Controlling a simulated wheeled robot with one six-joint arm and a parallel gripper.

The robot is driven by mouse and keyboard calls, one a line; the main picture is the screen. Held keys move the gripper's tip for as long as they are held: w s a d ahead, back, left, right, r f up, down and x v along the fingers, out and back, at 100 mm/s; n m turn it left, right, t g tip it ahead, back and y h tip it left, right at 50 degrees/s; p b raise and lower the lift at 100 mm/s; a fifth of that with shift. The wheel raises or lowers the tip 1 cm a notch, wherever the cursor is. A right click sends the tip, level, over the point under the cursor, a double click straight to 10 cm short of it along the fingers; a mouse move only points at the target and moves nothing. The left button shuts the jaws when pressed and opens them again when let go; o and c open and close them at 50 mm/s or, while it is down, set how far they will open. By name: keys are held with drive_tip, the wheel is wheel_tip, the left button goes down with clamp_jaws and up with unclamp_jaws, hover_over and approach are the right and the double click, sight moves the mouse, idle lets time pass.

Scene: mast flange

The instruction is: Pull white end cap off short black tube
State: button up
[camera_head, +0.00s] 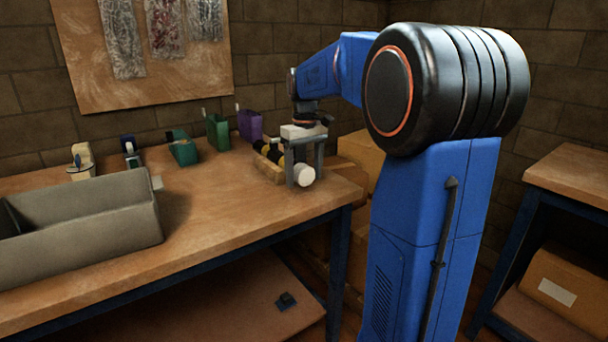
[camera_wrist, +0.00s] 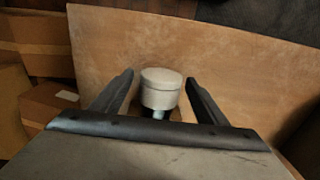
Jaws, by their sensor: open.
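The white end cap (camera_wrist: 161,90) is a round, pale cylinder in the wrist view, lying between the two fingers. A small part of the black tube (camera_wrist: 158,114) shows just below it; the rest is hidden behind my gripper's body. In the head view the white cap (camera_head: 304,175) faces the camera near the right end of the workbench. My gripper (camera_wrist: 156,88) is open, with a finger on either side of the cap and a visible gap on both sides. In the head view my gripper (camera_head: 304,172) points down at the cap.
A wooden holder (camera_head: 268,168) stands just left of my gripper on the workbench (camera_head: 215,215). A large grey bin (camera_head: 90,225) is at the left. Green bins (camera_head: 217,132) and a purple bin (camera_head: 250,125) line the back. The bench middle is clear.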

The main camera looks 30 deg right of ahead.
sight(315, 198)
drive_tip(key=shift+f, duration=0.15)
drive_tip(key=c, duration=1.1)
drive_tip(key=shift+s, duration=0.2)
drive_tip(key=shift+s+d, duration=0.1)
drive_tip(key=shift+s, duration=2.45)
